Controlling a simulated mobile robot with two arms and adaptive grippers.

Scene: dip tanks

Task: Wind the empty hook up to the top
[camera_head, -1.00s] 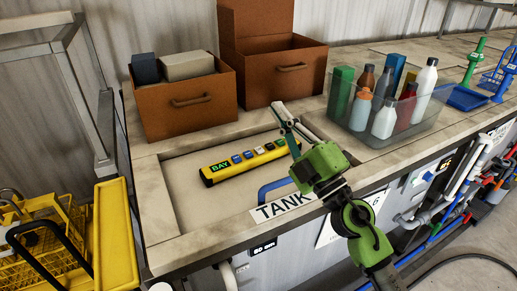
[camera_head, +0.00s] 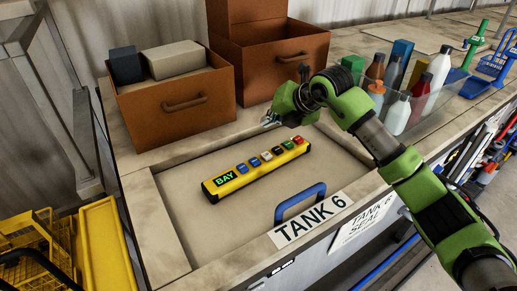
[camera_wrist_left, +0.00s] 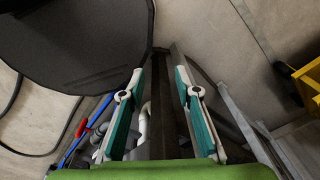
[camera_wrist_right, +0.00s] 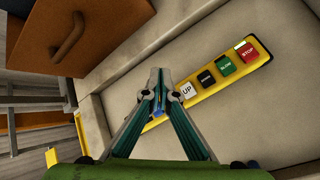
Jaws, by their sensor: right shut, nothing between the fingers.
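The yellow control pendant (camera_head: 255,167), marked BAY, lies on the recessed lid of the tank 6 counter. Its row holds several blue buttons, then a white, a black, a green and a red one. In the right wrist view the white button (camera_wrist_right: 187,91) reads UP and the red button (camera_wrist_right: 248,54) reads STOP. My right gripper (camera_wrist_right: 157,76) is shut and empty, just beyond the pendant's far side in the head view (camera_head: 268,122). Its fingers partly hide a blue button. My left gripper (camera_wrist_left: 164,58) is open and empty, away from the pendant. The hook is not in view.
Two brown drawer boxes (camera_head: 176,101) stand behind the pendant, close to the right gripper. A clear bin (camera_head: 436,131) of bottles stands to the right. A blue handle (camera_head: 300,202) rises in front of the pendant. A yellow cart (camera_head: 100,245) is at lower left.

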